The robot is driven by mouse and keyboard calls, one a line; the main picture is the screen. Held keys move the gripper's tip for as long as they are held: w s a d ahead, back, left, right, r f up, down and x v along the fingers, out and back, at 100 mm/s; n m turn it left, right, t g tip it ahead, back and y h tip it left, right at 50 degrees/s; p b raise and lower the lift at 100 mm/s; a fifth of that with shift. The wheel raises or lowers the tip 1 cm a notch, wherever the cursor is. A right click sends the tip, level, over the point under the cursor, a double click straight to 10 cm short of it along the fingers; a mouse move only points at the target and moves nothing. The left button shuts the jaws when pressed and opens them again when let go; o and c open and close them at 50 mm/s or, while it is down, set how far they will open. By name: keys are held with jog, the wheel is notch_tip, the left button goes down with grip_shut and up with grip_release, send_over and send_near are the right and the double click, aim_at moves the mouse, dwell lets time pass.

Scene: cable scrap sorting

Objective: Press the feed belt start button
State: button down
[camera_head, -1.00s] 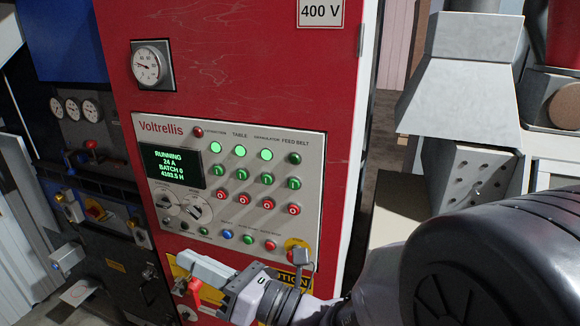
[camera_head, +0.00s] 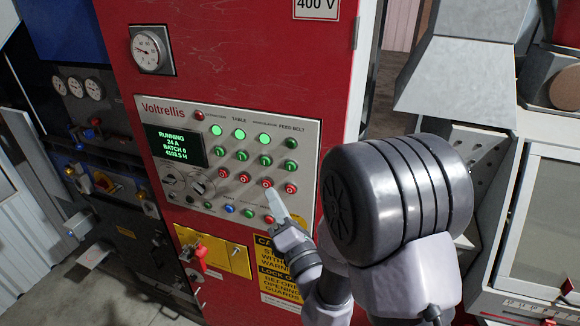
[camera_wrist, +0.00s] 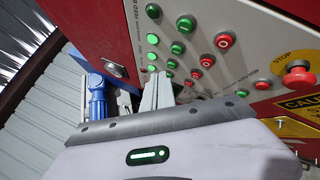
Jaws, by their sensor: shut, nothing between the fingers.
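The feed belt start button (camera_head: 290,170) is the green button in the rightmost column of the Voltrellis panel (camera_head: 150,119). Above it is a dark green lamp (camera_head: 291,143), unlit unlike the three lit lamps to its left. Below it is a red stop button (camera_head: 291,188). The start button also shows in the wrist view (camera_wrist: 185,24). My gripper (camera_head: 270,194) is shut and empty, its tip in front of the panel, below and left of the start button in the head view. I cannot tell the gap to the panel. In the wrist view the fingers (camera_wrist: 157,85) point toward the panel.
Other red stop buttons (camera_head: 244,178) sit close to my fingertip. A red emergency stop (camera_wrist: 299,80) on a yellow plate is at the panel's lower corner. A yellow plate with a red handle (camera_head: 199,256) is below. A grey machine (camera_head: 470,85) stands at right.

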jog(key=w+d+p, duration=0.2)
jog(key=w, duration=0.5)
jog(key=shift+w+d, duration=0.25)
jog(key=shift+d, duration=0.15)
jog(key=shift+w+p, duration=0.1)
jog(key=shift+p, duration=0.2)
dwell(1.4)
jog(key=shift+w+d, duration=0.15)
jog(key=shift+w, duration=0.15)
jog(key=shift+w+d+p, duration=0.15)
jog(key=shift+w+p, duration=0.15)
jog(key=shift+w, duration=0.1)
dwell(0.6)
jog(key=shift+s, duration=0.1)
jog(key=shift+s+a, duration=0.3)
jog(key=shift+s, duration=0.4)
jog(key=shift+s+a+b, duration=0.3)
jog(key=shift+s, duration=0.5)
jog(key=shift+s+a+b, duration=0.25)
jog(key=shift+s+b, duration=0.1)
jog(key=shift+s, duration=0.4)
jog(key=shift+s+a+b, duration=0.3)
jog(key=shift+s, duration=0.5)
